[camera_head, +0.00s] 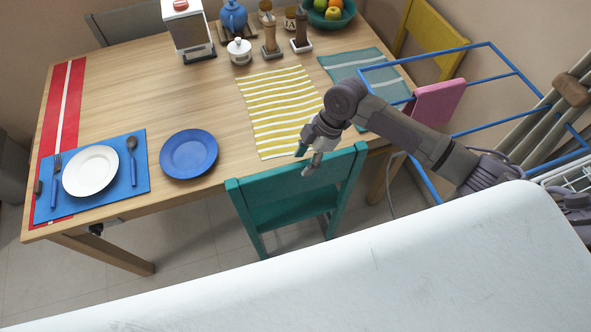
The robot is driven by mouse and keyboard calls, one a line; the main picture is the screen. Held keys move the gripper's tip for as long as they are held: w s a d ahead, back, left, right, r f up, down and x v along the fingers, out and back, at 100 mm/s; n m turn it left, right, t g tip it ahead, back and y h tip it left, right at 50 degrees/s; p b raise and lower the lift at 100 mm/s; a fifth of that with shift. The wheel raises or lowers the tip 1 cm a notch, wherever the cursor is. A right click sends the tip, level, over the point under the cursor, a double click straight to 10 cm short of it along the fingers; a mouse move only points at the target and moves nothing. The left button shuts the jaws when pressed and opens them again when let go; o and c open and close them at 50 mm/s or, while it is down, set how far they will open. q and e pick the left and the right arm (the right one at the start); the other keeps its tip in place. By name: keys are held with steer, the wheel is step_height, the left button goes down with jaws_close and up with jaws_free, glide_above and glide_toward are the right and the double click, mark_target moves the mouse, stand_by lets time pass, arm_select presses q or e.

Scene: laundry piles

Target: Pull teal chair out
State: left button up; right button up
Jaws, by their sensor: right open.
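The teal chair (292,196) stands at the near side of the wooden table (210,95), its backrest close to the table edge. Its lower parts run down to the floor, and the seat is partly hidden. My right gripper (306,162) is open and empty at the top rail of the backrest, near its middle. One finger shows beyond the rail and one on the near side; I cannot tell whether they touch it. My right arm reaches in from the right. My left gripper is not in view.
A blue frame (455,50) and a pink item (438,101) are at the right. The table holds a blue plate (188,153), a white plate (90,171) and a yellow striped mat (279,108).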

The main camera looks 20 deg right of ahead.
mark_target(295, 174)
steer(key=x, duration=0.6)
steer(key=shift+w+r, duration=0.1)
steer(key=shift+a+f+p, duration=0.15)
steer(key=shift+f+p, duration=0.1)
steer(key=shift+p, duration=0.05)
steer(key=shift+f, duration=0.2)
steer(key=c, duration=0.8)
jaws_close()
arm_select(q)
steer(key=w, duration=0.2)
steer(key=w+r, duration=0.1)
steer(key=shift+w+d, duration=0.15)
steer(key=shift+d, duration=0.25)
